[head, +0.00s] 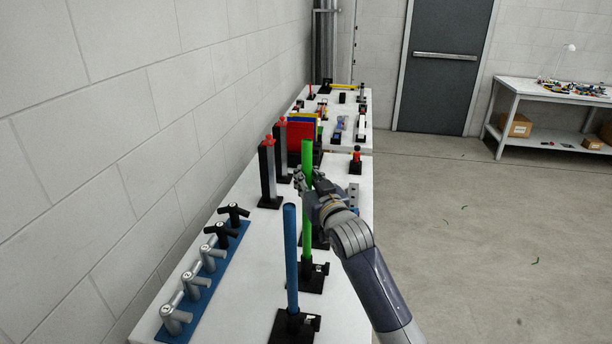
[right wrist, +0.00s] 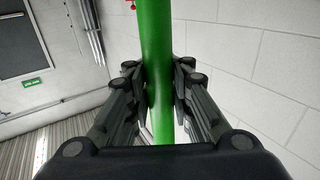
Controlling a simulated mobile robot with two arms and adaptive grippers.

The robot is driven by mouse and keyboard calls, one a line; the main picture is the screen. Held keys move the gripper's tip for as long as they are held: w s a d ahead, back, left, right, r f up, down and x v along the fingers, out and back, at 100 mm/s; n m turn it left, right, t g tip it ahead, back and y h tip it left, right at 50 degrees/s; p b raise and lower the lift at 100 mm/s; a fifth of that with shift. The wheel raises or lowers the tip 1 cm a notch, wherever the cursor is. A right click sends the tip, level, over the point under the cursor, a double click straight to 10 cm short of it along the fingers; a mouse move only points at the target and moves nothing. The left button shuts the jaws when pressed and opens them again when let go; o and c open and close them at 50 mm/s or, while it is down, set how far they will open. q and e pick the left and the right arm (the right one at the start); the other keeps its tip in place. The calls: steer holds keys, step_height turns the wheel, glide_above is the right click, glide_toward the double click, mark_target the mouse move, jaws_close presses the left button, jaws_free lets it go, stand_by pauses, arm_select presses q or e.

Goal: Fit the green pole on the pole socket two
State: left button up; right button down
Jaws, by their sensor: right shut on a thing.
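The green pole (head: 306,158) stands upright above the long white table. My right gripper (head: 309,184) is shut on its upper part, and the right wrist view shows the green pole (right wrist: 156,60) between both fingers. The pole's lower end meets a black pole socket (head: 313,280) in the head view; I cannot tell whether it is inside or just above it. A blue pole (head: 291,258) stands in a nearer black socket (head: 293,328). Another black base farther back is partly hidden by my right arm. No readable label shows which socket is two. My left gripper is not in view.
Two dark posts with red tops (head: 268,172) stand left of the green pole. A blue rail with several handled fittings (head: 208,262) lies along the wall side. Coloured panels (head: 301,136) stand behind. Floor right of the table is mostly clear.

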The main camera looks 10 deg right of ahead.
steer(key=shift+f+b, duration=1.3)
steer(key=shift+f, duration=1.1)
steer(key=c, duration=1.3)
jaws_free()
steer(key=shift+c, duration=0.2)
